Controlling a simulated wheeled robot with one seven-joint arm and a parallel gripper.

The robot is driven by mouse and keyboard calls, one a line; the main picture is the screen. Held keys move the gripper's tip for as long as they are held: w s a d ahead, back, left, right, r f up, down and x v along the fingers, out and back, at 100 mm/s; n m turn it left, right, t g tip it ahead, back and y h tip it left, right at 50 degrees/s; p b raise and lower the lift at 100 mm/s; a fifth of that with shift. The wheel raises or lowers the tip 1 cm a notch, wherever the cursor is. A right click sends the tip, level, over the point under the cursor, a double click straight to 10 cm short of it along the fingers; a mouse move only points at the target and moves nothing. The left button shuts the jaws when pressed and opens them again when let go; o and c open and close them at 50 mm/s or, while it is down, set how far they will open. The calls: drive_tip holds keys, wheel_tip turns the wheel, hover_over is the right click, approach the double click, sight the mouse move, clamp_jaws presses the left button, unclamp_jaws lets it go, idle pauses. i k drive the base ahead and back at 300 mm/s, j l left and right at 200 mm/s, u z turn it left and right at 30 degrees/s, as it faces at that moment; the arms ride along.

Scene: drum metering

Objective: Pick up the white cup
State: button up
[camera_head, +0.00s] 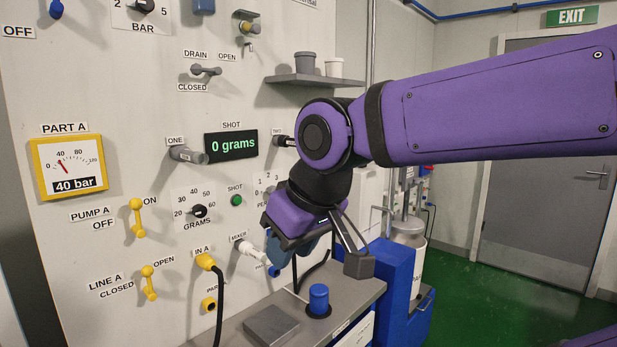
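A small whitish cup (333,68) stands upright on the grey wall shelf (312,80), at the right of a darker grey cup (306,65). My gripper (325,258) hangs below and in front of the shelf, over the grey bench, well apart from both cups. It points downward with its fingers spread, and I see nothing held between them. My purple arm comes in from the right and passes just below the right end of the shelf.
The panel on the left carries levers, dials and a display (231,145) reading 0 grams. Below my gripper, a grey bench (240,328) bears a blue knob-like cylinder (319,299) and a flat grey block (271,325). A blue cabinet (393,285) stands right of the bench. Green floor is open at the right.

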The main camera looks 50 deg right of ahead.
sight(334, 67)
drive_tip(key=z, duration=1.3)
